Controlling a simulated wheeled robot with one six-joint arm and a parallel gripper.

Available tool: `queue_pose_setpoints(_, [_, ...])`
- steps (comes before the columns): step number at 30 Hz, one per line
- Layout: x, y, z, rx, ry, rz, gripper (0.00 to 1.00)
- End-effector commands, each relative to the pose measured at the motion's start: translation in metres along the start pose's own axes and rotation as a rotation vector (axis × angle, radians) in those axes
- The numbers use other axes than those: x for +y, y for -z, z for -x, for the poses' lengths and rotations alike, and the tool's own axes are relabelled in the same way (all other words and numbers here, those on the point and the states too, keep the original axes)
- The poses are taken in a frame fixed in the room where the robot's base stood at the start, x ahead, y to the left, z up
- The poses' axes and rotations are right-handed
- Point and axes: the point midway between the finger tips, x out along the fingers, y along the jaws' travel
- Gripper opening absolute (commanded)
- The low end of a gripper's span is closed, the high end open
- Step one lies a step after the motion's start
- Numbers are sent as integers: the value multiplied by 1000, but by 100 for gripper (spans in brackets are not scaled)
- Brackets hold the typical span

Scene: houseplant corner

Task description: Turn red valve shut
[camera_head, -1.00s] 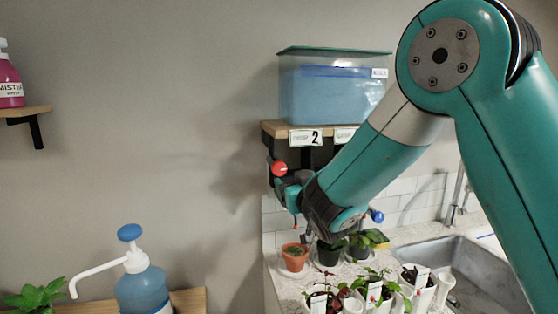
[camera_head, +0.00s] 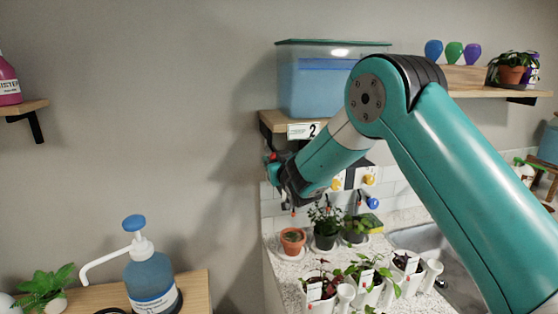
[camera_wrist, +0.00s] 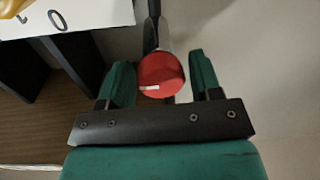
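The red valve (camera_wrist: 161,76) is a round red knob with a white mark on its face, on a dark stem. In the wrist view it sits between the two green fingers of my gripper (camera_wrist: 162,82). The fingers are spread, with a narrow gap at the knob's right side; I cannot tell whether the left finger touches it. In the head view only a small part of the red valve (camera_head: 271,157) shows at my gripper (camera_head: 273,171), below the shelf marked 2.
A yellow knob (camera_head: 369,179) and a blue knob (camera_head: 372,203) are to the right. A lidded blue bin (camera_head: 318,84) stands on the shelf above. Potted plants (camera_head: 293,240) stand on the counter below.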

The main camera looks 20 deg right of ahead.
Motion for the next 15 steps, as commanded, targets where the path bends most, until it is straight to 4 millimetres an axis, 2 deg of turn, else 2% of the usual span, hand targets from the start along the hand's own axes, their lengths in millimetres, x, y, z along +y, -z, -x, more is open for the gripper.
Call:
queue_pose_setpoints(1, [0,0,0,0,0,0,46])
queue_pose_setpoints(4, [0,0,0,0,0,0,23])
queue_pose_setpoints(5, [0,0,0,0,0,0,20])
queue_pose_setpoints(6, [7,-1,0,0,-3,-1,20])
queue_pose_setpoints(15, [1,-1,0,-2,-2,43,20])
